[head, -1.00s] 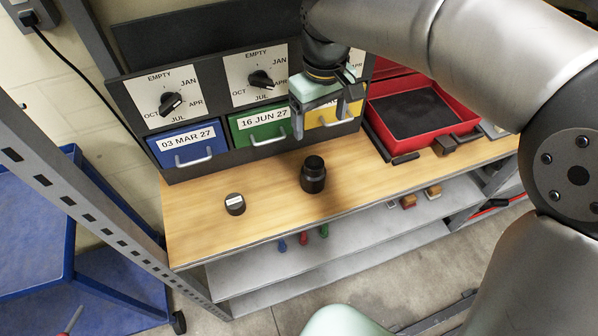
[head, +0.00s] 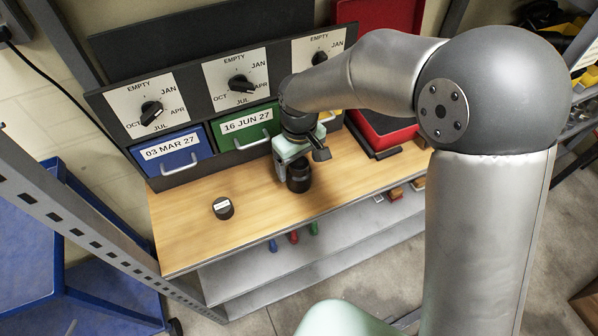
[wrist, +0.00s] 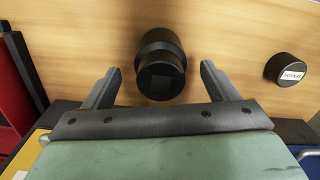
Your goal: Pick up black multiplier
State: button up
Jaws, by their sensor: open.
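The black multiplier (head: 299,178) stands upright on the wooden bench top in the head view, partly hidden by my gripper (head: 292,165). In the wrist view the multiplier (wrist: 161,66) is a dark stepped cylinder. It lies between and just beyond the two open fingers of my gripper (wrist: 158,88), with a gap on each side. My gripper is open and empty.
A short black cylinder with a white label (head: 223,208) stands on the bench (head: 185,225) to the left. Behind are a blue drawer (head: 172,153) and a green drawer (head: 245,128) with handles. A red case (head: 385,135) stands to the right.

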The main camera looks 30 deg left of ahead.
jog(key=shift+f, duration=1.35)
grip_shut()
jog(key=shift+a+r, duration=0.1)
jog(key=shift+r, duration=0.1)
